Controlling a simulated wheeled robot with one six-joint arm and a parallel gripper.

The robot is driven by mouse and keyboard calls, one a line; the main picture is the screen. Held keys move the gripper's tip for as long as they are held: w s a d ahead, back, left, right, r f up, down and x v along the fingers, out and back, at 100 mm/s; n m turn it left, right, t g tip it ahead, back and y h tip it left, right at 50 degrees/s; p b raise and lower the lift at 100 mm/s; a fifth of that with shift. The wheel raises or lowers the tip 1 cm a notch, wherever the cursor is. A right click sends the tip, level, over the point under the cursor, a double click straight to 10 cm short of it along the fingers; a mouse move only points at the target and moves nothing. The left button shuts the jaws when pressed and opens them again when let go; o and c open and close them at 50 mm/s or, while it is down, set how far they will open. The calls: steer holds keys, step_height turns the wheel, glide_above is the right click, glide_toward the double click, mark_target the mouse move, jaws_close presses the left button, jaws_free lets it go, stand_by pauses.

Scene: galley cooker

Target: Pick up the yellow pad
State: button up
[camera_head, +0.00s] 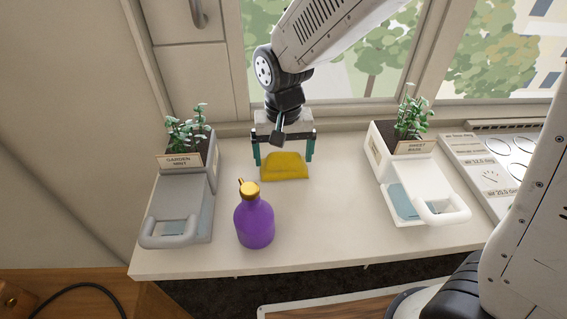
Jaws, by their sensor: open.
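The yellow pad (285,167) lies on the pale counter, near the middle and toward the window. My gripper (283,163) is above and around it, pointing down, with one teal finger on the left side of the pad and one on the right. The fingers are apart and the gripper is open. I cannot tell whether the fingers touch the pad. Part of the wrist hides the pad's far upper edge.
A purple bottle (254,222) with a gold cap stands in front of the pad. A grey mint planter (187,186) is on the left, a white basil planter (408,174) on the right. A cooker panel (492,165) lies beyond. The counter (325,222) is bare right of the bottle.

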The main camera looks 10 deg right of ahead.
mark_target(284, 155)
steer(key=shift+f, duration=0.4)
steer(key=c, duration=1.1)
step_height(284, 155, up, 10)
steer(key=shift+r, duration=0.1)
steer(key=o, duration=0.3)
steer(key=shift+c, duration=0.8)
